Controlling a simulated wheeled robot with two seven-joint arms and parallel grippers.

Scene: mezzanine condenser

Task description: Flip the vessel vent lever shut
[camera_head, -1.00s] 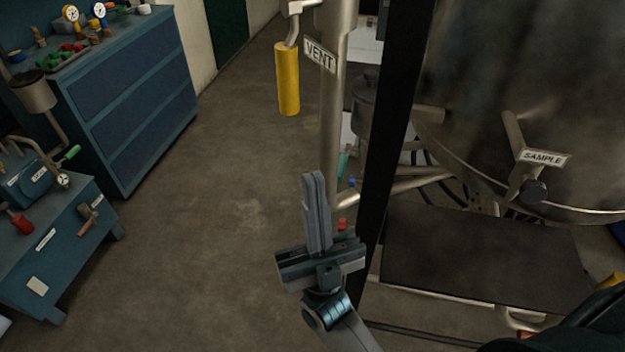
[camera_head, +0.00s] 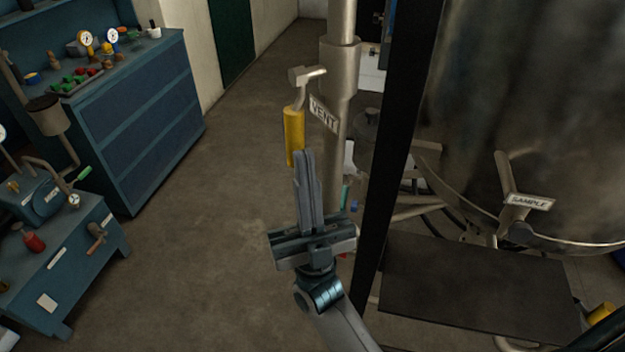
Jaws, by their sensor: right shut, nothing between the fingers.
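The vent lever has a yellow handle (camera_head: 294,136) that hangs straight down from a grey metal pivot (camera_head: 306,76). The pivot joins a vertical pipe (camera_head: 341,60) that bears a VENT label (camera_head: 323,115). My right gripper (camera_head: 304,156) is shut and empty, its fingers pointing up. In the picture its tips overlap the lower end of the yellow handle and partly cover it. I cannot tell whether they touch it. My left gripper is out of view.
A black post (camera_head: 398,140) stands right of the pipe. Beyond it are a large steel vessel (camera_head: 535,100) with a SAMPLE label (camera_head: 530,201) and a dark platform (camera_head: 470,290). A blue cabinet (camera_head: 140,115) and workbench (camera_head: 70,265) stand left. The floor between is clear.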

